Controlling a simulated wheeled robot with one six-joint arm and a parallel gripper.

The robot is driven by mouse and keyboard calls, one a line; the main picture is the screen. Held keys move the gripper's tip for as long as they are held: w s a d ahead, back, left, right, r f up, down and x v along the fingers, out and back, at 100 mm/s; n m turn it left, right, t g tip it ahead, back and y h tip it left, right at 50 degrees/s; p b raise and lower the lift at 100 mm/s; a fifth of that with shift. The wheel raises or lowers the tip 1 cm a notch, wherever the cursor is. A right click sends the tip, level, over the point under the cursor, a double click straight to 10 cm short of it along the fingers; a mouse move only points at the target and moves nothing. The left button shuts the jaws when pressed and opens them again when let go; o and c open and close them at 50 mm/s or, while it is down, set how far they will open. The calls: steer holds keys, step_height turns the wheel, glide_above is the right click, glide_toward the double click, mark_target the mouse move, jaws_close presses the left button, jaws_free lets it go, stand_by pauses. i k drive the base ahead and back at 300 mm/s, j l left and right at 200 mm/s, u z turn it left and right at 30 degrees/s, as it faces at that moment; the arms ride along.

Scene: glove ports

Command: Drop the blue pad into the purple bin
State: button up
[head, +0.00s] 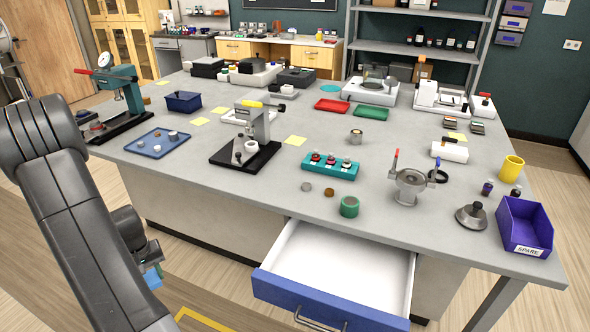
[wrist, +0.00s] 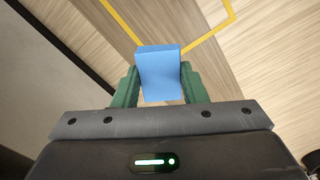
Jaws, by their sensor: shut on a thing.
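The blue pad (wrist: 160,75) is a small soft-looking block held between the green fingers of my gripper (wrist: 160,90) in the wrist view, with wooden floor below it. In the head view part of the blue pad (head: 153,277) shows at the lower left, beside my dark arm and in front of the bench. My gripper is mostly hidden behind the arm there. The purple bin (head: 524,229) stands at the right front corner of the bench, labelled SPARE, far to the right of my gripper.
An open white drawer (head: 335,270) with a blue front juts from the bench between my gripper and the bin. Near the bin are a grey weight-like knob (head: 471,216), a yellow cup (head: 512,169) and a metal pot (head: 410,187). A green ring (head: 349,206) sits near the front edge.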

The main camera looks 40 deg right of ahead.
mark_target(524, 232)
steer(key=k+l+u, duration=0.1)
steer(key=u, duration=0.35)
steer(key=k+l+u, duration=0.1)
steer(key=u, duration=0.35)
steer(key=k+u, duration=0.1)
steer(key=u, duration=0.3)
steer(key=k, duration=1.4)
steer(key=k+l+z, duration=0.15)
steer(key=k, duration=0.45)
steer(key=k+l+z, duration=0.15)
steer(key=k, duration=0.45)
